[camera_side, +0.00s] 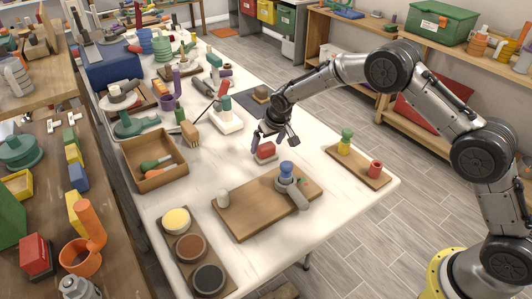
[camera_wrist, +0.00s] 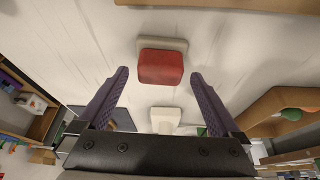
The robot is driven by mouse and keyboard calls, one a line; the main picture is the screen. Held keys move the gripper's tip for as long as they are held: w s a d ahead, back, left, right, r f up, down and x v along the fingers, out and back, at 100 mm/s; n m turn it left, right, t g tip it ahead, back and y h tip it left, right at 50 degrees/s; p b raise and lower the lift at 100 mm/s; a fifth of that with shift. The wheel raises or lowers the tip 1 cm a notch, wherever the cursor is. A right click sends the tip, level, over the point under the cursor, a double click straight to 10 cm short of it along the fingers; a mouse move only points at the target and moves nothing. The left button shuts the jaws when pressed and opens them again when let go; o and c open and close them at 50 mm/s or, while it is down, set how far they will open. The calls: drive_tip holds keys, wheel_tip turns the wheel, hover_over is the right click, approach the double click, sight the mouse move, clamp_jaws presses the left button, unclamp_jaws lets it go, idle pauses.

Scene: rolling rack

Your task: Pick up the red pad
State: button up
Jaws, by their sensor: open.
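The red pad (camera_side: 266,149) is a small red block on a pale beige base (camera_side: 268,158) on the white table. In the wrist view the red pad (camera_wrist: 161,67) shows in the upper middle, with its beige base (camera_wrist: 164,44) behind it. My gripper (camera_side: 274,139) is open and points down, close above the pad. In the wrist view its two purple fingers (camera_wrist: 159,75) stand apart, one on each side of the pad in the picture. Nothing is between them in their grip. I cannot tell the exact height gap to the pad.
A wooden board (camera_side: 245,218) with a grey and blue fitting (camera_side: 289,178) lies in front. A small board with yellow and red pieces (camera_side: 358,166) is to the right. A wooden tray (camera_side: 154,181) and a brush (camera_side: 188,131) are to the left. Bare table surrounds the pad.

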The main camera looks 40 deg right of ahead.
drive_tip(key=shift+x, duration=1.05)
drive_tip(key=shift+w, duration=0.1)
drive_tip(key=c, duration=1.4)
drive_tip(key=shift+r, duration=0.15)
drive_tip(key=shift+r, duration=0.65)
drive_tip(key=s+d+r, duration=0.1)
drive_tip(key=s+r, duration=1)
drive_tip(key=s, duration=0.3)
drive_tip(key=shift+d+r, duration=0.2)
